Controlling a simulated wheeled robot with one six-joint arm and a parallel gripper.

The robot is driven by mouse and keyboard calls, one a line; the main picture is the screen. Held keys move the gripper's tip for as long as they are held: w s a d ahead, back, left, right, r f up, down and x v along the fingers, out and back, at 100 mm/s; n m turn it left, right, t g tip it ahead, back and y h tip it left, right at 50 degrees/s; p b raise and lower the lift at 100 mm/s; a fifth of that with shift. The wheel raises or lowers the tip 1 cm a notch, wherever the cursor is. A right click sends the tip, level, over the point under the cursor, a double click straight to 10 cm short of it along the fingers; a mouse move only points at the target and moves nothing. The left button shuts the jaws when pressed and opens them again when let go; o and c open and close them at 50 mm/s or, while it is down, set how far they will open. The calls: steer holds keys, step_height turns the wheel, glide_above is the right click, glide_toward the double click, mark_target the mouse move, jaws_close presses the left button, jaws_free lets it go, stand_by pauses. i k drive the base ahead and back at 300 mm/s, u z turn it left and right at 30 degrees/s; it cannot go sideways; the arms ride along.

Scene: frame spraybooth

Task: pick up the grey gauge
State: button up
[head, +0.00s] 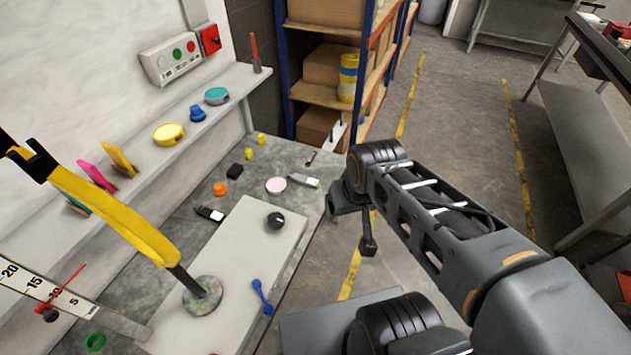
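A long pale scale (68,302) with black numbers and a red pointer lies at the lower left, with a grey end on the bench. It is the only gauge-like thing I can make out, and its left end is cut off by the picture edge. I cannot tell for sure that it is the grey gauge. My gripper (368,243) is at the end of my arm, beyond the bench's right edge and far to the right of the scale. It is small and dark, and its fingers cannot be told apart. I see nothing held in it.
A pale board (240,255) on the bench bears a black knob (275,220), a blue dumbbell-shaped piece (262,297) and a round base (202,295) under a yellow arm. USB sticks lie behind it. A wall shelf (240,84) runs along the left. Open floor lies right.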

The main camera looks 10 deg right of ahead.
mark_target(305, 180)
steer(key=z, duration=1.15)
steer(key=i, duration=2.05)
steer(key=u, duration=3.3)
